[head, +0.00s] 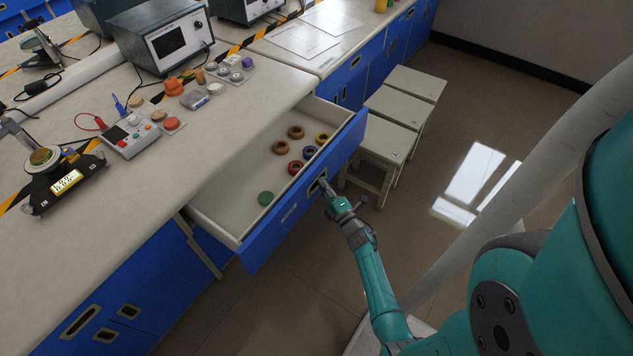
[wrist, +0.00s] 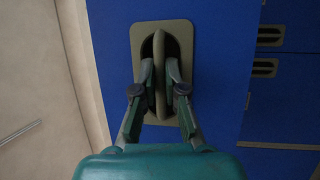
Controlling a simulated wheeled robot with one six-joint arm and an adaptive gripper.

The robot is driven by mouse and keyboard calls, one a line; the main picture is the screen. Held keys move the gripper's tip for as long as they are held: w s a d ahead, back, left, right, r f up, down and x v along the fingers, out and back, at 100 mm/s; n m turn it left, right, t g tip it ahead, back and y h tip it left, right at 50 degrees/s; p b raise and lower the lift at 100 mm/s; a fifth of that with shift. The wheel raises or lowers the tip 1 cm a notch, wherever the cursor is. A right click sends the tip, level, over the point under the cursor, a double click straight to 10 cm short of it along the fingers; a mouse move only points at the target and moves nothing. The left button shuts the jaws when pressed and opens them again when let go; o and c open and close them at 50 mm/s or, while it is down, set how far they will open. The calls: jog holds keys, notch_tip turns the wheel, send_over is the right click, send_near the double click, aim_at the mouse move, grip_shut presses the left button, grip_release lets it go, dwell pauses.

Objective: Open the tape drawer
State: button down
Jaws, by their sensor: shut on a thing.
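The tape drawer (head: 230,205) has a blue front and a pale inside, and it stands pulled well out from under the bench. Several tape rolls in brown, red, yellow, blue and green lie in it, among them a green one (head: 265,198) and a red one (head: 295,167). My gripper (head: 326,188) is at the drawer front's handle. In the wrist view, my gripper (wrist: 159,80) has one finger on each side of the upright middle bar of the beige recessed handle (wrist: 159,35) and is shut on it.
The bench top (head: 225,110) carries a meter box (head: 165,40), a small device with red and blue leads (head: 132,135) and a scale (head: 62,185). Pale stools (head: 385,135) stand just beyond the drawer's far end. Floor in front of the drawer is clear apart from my arm.

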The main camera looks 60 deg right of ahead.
jog(key=shift+s, duration=0.1)
dwell(0.3)
jog(key=c, duration=1.5)
grip_release()
jog(key=v, duration=1.2)
jog(key=shift+a, duration=0.1)
